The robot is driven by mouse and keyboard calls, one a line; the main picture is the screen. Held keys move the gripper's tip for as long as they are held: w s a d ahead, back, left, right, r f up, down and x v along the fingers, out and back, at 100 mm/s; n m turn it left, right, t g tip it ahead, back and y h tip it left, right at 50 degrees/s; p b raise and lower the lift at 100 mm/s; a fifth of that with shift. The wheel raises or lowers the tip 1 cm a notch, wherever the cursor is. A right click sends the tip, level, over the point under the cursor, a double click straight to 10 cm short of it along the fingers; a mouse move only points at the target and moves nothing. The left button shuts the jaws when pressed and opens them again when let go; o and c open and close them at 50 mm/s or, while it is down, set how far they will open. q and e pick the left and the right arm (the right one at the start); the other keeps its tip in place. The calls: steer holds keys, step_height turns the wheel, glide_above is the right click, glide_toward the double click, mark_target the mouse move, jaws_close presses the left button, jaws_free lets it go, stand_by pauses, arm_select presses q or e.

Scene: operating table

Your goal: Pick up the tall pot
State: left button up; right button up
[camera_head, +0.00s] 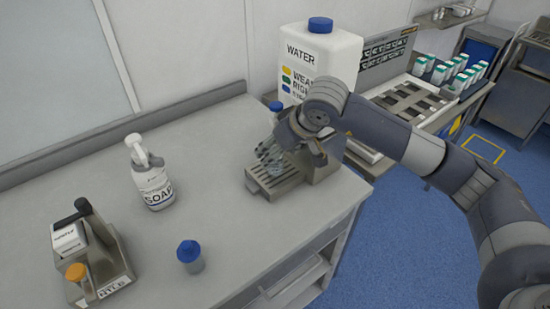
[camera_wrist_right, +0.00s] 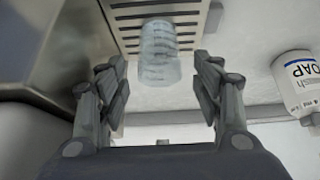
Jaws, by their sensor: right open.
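A clear, ribbed pot (camera_wrist_right: 158,45), seemingly the tall pot, stands on a slatted metal tray (camera_wrist_right: 122,32). In the head view the pot (camera_head: 268,156) shows partly beside my right gripper (camera_head: 283,150) on the same tray (camera_head: 262,187). In the right wrist view my right gripper (camera_wrist_right: 161,78) is open, with one finger on either side of the pot's near end. Gaps show between both fingers and the pot, so it is not gripped. A smaller clear pot with a blue lid (camera_head: 190,257) stands on the table at the front. My left gripper is not in view.
A soap bottle (camera_head: 153,180) stands left of the tray. A metal holder (camera_head: 105,260) is at the lower left. A large water container (camera_head: 330,55) stands behind. The grey table (camera_head: 120,130) is clear between them; its right edge is close to the tray.

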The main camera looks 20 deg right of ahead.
steer(key=shift+x, duration=1.15)
steer(key=c, duration=1.2)
steer(key=shift+c, duration=0.2)
steer(key=shift+r, duration=0.1)
